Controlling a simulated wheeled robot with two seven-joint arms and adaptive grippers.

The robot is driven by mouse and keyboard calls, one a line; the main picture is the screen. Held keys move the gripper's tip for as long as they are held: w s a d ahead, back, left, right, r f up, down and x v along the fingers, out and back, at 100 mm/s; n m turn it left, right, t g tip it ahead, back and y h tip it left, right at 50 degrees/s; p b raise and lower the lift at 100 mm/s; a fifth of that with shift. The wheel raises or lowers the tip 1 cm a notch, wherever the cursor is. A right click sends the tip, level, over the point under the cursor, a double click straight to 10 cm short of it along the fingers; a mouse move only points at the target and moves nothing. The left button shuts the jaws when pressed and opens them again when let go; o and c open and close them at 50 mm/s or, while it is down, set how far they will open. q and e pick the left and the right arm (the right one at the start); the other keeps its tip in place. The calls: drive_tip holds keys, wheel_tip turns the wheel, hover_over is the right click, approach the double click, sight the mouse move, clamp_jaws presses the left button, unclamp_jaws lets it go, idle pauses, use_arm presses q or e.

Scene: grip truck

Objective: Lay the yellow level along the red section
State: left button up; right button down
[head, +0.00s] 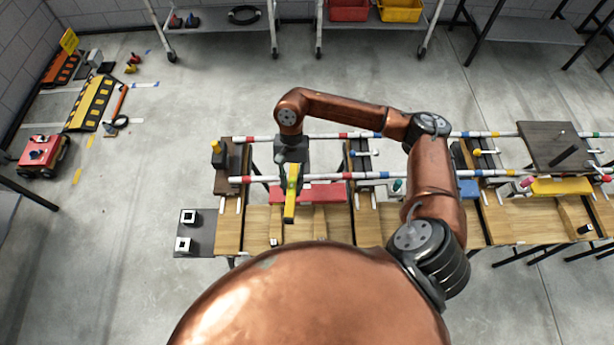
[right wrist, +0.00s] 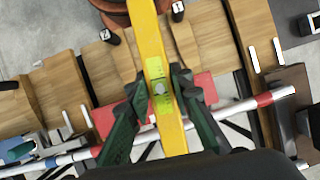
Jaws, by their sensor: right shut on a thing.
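My right gripper (head: 291,178) is shut on the yellow level (head: 290,206), which also shows in the right wrist view (right wrist: 152,50). The two dark green fingers (right wrist: 160,100) close on its middle, near a pale vial. The level points towards me, crosswise to the rails, above the bench. Below it lies a flat red section (head: 322,193), partly hidden by the level and gripper; it also shows in the wrist view (right wrist: 204,84). I cannot tell whether the level touches anything beneath. My left gripper is not in view.
Two white rails with coloured bands (head: 400,174) run along the wooden bench (head: 375,222). A blue section (head: 468,189) and a yellow section (head: 556,187) lie further right. A dark board (head: 548,143) covers the right end. A dark plate (head: 196,240) sits at the left.

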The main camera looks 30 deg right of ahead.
use_arm(q)
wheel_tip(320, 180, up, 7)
drive_tip(key=p, duration=0.6)
use_arm(e)
drive_tip(key=shift+w+d+f+m+t+y+b, duration=0.15)
drive_tip(key=shift+d+f+m+t+b, duration=0.3)
drive_tip(key=shift+d+f+m+t, duration=1.55)
drive_tip(key=shift+w+d+f+m+g+y+b, duration=0.15)
drive_tip(key=shift+d+f+m+b, duration=0.35)
drive_tip(key=shift+m, duration=3.15)
drive_tip(key=shift+d+f+m+t+y+b, duration=0.3)
drive_tip(key=shift+d+f+m+t, duration=0.95)
drive_tip(key=shift+m, duration=1.6)
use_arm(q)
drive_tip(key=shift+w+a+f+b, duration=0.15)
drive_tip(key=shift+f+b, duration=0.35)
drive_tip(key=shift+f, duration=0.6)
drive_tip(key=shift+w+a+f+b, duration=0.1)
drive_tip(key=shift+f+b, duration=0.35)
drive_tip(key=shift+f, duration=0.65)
use_arm(e)
drive_tip(key=shift+d+f, duration=0.1)
drive_tip(key=shift+f, duration=1.3)
drive_tip(key=c, duration=1.6)
unclamp_jaws()
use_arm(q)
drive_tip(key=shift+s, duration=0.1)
use_arm(e)
drive_tip(key=shift+v, duration=6.05)
